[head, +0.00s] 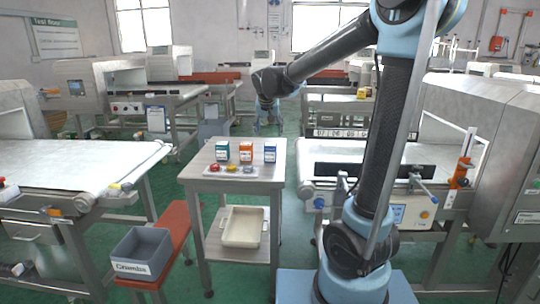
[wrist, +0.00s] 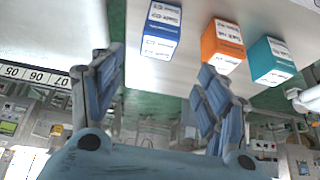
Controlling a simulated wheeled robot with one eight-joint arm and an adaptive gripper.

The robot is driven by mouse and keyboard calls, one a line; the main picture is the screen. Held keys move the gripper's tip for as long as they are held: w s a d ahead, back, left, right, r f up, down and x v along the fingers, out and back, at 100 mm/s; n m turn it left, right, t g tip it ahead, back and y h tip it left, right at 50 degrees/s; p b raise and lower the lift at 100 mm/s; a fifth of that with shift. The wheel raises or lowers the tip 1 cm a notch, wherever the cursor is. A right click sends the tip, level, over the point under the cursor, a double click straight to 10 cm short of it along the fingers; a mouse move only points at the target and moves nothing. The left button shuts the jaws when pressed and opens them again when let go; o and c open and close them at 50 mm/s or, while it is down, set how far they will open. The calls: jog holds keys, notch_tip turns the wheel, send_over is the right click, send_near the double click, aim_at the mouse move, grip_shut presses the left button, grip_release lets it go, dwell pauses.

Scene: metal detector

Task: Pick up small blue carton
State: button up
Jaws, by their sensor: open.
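The small blue carton (head: 270,151) stands upright on the grey table at the right end of a row of three cartons.
A white tray (head: 212,172) with red, yellow and blue pieces lies in front of the cartons. A cream bin (head: 243,243) is on the lower shelf. A grey crate (head: 142,253) sits on a red bench. Conveyors flank the table (head: 200,155).

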aim_at(271, 144)
jog(key=x, duration=0.8)
jog(key=shift+d, duration=0.25)
jog(key=shift+x, duration=3.4)
jog(key=shift+s, duration=0.25)
jog(key=c, duration=1.2)
